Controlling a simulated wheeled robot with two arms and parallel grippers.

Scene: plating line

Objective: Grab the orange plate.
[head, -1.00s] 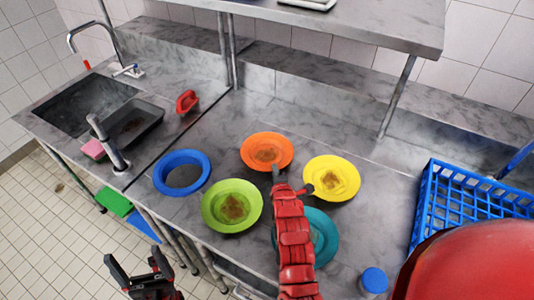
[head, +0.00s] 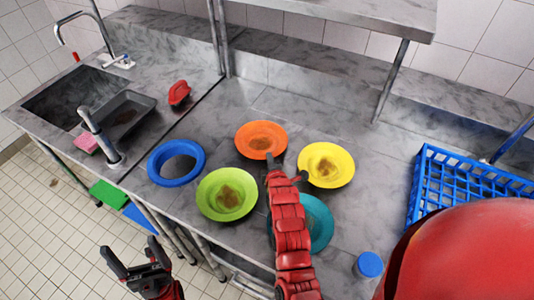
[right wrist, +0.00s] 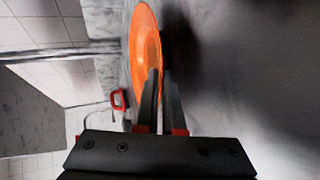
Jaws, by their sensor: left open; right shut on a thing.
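The orange plate (head: 261,136), with a brown stain in its middle, is at the back of the plate group in the head view. My right gripper (head: 272,158) is at its near rim, with the arm coming up from below. In the right wrist view the gripper's fingers (right wrist: 160,75) are close together on the rim of the orange plate (right wrist: 146,40). I cannot tell whether the plate is clear of the counter. My left gripper (head: 130,252) is open and empty, in front of the counter over the floor.
A blue crate (head: 430,180) stands at right, near a blue-capped item (head: 368,265). The sink (head: 75,95) is at left.

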